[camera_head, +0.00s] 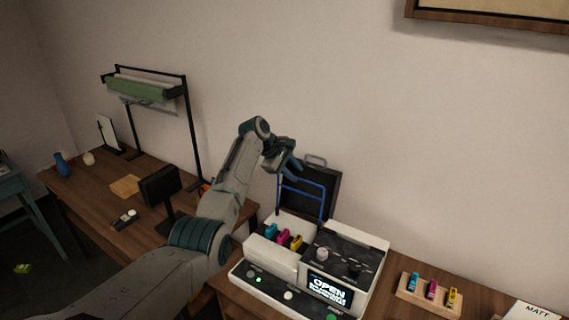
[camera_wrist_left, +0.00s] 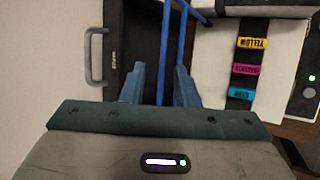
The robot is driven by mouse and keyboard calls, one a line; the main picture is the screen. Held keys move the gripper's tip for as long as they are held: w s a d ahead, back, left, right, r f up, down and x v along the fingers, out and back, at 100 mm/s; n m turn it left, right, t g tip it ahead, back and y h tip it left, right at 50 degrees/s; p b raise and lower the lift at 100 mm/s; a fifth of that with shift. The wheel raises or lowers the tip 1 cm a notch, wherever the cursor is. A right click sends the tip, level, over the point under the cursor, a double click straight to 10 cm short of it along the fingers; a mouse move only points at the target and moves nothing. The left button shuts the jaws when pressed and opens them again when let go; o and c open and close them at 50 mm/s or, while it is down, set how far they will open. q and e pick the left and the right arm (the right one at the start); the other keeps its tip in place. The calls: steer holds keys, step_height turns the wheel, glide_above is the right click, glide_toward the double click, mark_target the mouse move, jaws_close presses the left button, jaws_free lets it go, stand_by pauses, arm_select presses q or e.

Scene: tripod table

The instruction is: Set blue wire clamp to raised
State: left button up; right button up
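The blue wire clamp (camera_head: 305,186) is a bent blue wire frame standing up at the back of the white printer (camera_head: 290,272), in front of its dark upright lid (camera_head: 325,190). My left gripper (camera_head: 295,166) is at the clamp's upper left end. In the left wrist view, the fingers of my left gripper (camera_wrist_left: 160,84) are apart. One blue bar of the wire clamp (camera_wrist_left: 166,45) runs between them, and another passes by the right finger. I cannot tell whether either finger touches the wire. My right gripper is not in view.
Cyan, magenta and yellow cartridges (camera_head: 283,237) sit in the printer. A wooden holder (camera_head: 428,297) with three more colored pieces is to its right. The printer display (camera_head: 328,288) reads OPEN. A black stand with a green roll (camera_head: 140,89) is on the left table (camera_head: 88,195).

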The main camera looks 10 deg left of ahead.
arm_select(q)
steer(key=shift+b+v, duration=0.75)
steer(key=shift+v, duration=1.95)
